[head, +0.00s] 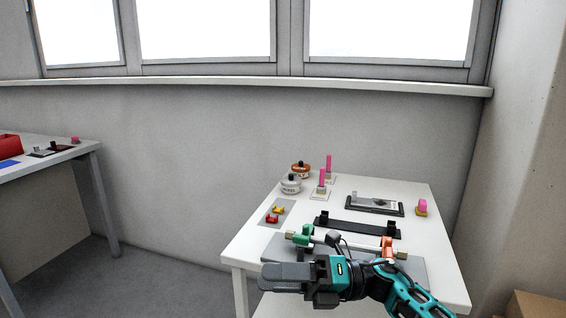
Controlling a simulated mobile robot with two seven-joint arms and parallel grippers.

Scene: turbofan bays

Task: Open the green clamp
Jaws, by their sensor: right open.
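The green clamp (302,235) sits at the left end of a pale tube (322,238) on the white table. An orange clamp (387,249) is near the tube's right end. Whether the green clamp is open or closed is too small to tell. My right gripper (268,277) comes in from the lower right, its dark fingers pointing left. It is open, in front of and below the green clamp in the picture, apart from it. My right arm and wrist cover part of the grey plate (277,244) under the tube. My left gripper is not in view.
Behind the tube are a black holder (358,229) and a grey tray (374,206). Pink pegs (321,181), two round pots (290,184), red and yellow pieces (272,218) and a pink block (422,205) stand around. Another table (90,148) is at left; a box (535,306) is lower right.

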